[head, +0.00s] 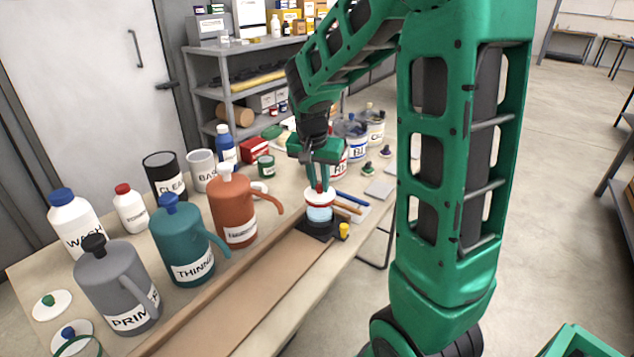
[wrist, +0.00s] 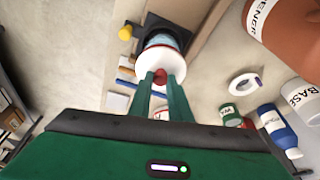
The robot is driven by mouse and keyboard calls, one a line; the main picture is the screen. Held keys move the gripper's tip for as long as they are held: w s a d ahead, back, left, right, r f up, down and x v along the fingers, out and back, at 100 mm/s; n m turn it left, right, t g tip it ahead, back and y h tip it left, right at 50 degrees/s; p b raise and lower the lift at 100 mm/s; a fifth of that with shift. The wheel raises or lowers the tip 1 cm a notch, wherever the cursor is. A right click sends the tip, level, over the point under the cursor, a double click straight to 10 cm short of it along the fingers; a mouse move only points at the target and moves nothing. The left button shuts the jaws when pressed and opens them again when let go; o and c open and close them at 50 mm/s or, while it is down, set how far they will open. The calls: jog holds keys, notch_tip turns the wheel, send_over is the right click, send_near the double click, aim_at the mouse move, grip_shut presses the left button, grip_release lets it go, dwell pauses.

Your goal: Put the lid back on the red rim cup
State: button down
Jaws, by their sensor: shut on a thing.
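My gripper (head: 320,184) is shut on the red knob of a white round lid (head: 319,192). In the wrist view the fingertips (wrist: 160,84) pinch the knob, and the white lid (wrist: 148,66) spreads beyond it. The cup (head: 320,214), pale blue and white with a red line near its top, stands upright directly under the lid. In the wrist view the lid hides most of the cup (wrist: 168,39). The lid looks level and very close to the rim; I cannot tell whether it touches or is seated.
The cup stands on a black base (head: 318,231) with a yellow knob (head: 344,230) beside it. An orange jug (head: 232,207) and a teal jug (head: 182,243) stand to the left. Labelled tins (head: 356,146) and knobbed lids (head: 385,151) are behind. A brown strip (head: 250,293) in front is bare.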

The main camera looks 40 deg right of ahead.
dwell(0.4)
jog(key=c, duration=1.6)
grip_release()
jog(key=shift+o, duration=0.8)
jog(key=o, duration=0.4)
jog(key=shift+c, duration=0.2)
jog(key=shift+r, duration=0.1)
jog(key=shift+r, duration=3.4)
